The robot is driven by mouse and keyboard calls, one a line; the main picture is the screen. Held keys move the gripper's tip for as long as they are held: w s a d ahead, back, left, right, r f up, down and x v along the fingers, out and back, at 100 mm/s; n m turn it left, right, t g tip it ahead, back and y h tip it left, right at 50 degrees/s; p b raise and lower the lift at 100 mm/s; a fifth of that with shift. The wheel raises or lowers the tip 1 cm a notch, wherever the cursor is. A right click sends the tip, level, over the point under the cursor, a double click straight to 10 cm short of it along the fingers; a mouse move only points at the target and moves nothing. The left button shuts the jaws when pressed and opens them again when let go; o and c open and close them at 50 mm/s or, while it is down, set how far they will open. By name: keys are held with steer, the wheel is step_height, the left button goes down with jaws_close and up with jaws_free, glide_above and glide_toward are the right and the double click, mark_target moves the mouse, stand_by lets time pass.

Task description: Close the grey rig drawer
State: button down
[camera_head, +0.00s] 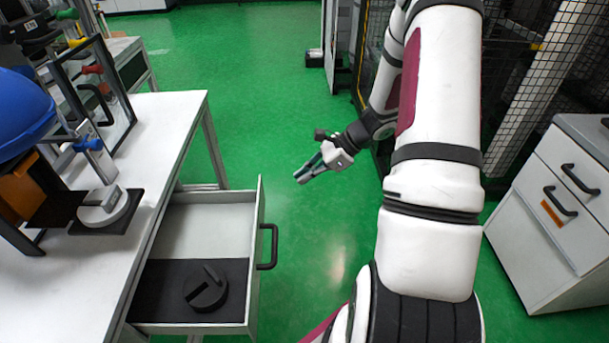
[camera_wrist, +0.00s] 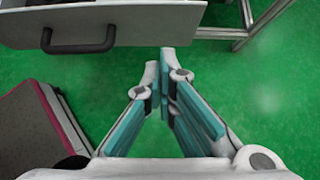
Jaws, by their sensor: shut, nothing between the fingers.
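The grey rig drawer (camera_head: 203,222) stands pulled out under the white table in the head view. Its front panel carries a black bar handle (camera_head: 270,247) facing right. A dark round part lies inside on a black mat. My gripper (camera_head: 300,178) is shut and empty, in the air to the right of and beyond the drawer, apart from it. In the wrist view the drawer front (camera_wrist: 160,22) with its handle (camera_wrist: 80,44) crosses the top left, and the shut fingertips of my gripper (camera_wrist: 160,60) lie just below it in the picture, with no contact visible.
The white table (camera_head: 60,270) bears a rig with a blue part and a grey round piece on a dark plate. A white cabinet (camera_head: 550,225) stands at the right, before a mesh fence (camera_head: 520,80). Green floor (camera_head: 240,90) is clear beyond my gripper.

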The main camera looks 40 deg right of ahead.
mark_target(261, 198)
steer(key=shift+w+a+f+b, duration=0.4)
steer(key=shift+w+a+f, duration=0.45)
steer(key=shift+a, duration=0.35)
steer(key=shift+w+a+f+b, duration=0.35)
steer(key=shift+w+a+f, duration=0.45)
steer(key=shift+a, duration=0.4)
steer(key=shift+w+a+f+b, duration=0.4)
steer(key=shift+w+a+f, duration=0.4)
steer(key=shift+a, duration=0.4)
steer(key=shift+w+a+r, duration=0.1)
steer(key=shift+w, duration=0.05)
steer(key=w+a+b, duration=0.1)
steer(key=w+a, duration=0.6)
steer(key=a, duration=0.3)
steer(key=w+a+b, duration=0.1)
steer(key=w+a, duration=0.6)
steer(key=a, duration=0.2)
steer(key=shift+a, duration=0.35)
steer(key=shift+w+a, duration=0.1)
steer(key=shift+w, duration=0.05)
